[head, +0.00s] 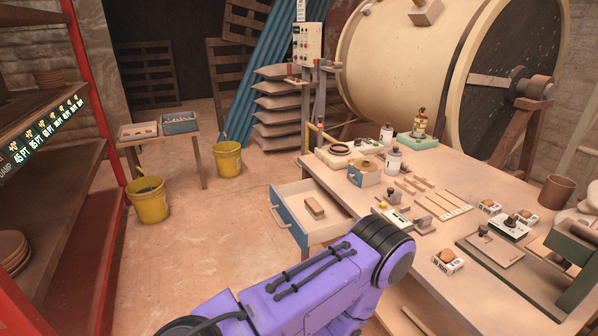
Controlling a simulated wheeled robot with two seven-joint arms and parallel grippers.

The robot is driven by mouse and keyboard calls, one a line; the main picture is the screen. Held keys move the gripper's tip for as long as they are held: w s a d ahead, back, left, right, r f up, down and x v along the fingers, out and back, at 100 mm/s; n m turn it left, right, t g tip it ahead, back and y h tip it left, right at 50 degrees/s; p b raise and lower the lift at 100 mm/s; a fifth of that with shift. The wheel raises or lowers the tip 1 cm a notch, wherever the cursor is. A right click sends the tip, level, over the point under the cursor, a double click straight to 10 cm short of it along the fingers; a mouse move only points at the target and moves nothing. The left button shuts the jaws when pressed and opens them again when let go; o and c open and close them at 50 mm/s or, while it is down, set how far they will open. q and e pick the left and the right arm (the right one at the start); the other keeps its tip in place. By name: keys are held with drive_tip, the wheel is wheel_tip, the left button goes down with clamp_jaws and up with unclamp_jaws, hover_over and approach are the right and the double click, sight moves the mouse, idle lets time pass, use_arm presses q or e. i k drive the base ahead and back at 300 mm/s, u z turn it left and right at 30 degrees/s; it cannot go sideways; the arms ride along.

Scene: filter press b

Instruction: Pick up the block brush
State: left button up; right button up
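A small brown wooden block, which looks like the block brush (315,207), lies in the open blue-fronted drawer (287,222) at the left end of the workbench. Its bristles cannot be made out. A purple arm of mine (318,288) crosses the lower middle of the head view, in front of the drawer and bench edge. Neither gripper shows in this view, so nothing is seen touching the block.
The workbench (462,205) is crowded with jars, wooden strips, small boxes and a green press. Two yellow buckets (150,201) and a small side table (164,140) stand to the left. A red-posted shelf (91,85) edges the left side. Floor between is clear.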

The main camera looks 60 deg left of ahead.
sight(313, 207)
drive_tip(key=u, duration=1.65)
drive_tip(key=i, duration=0.6)
drive_tip(key=u, duration=0.35)
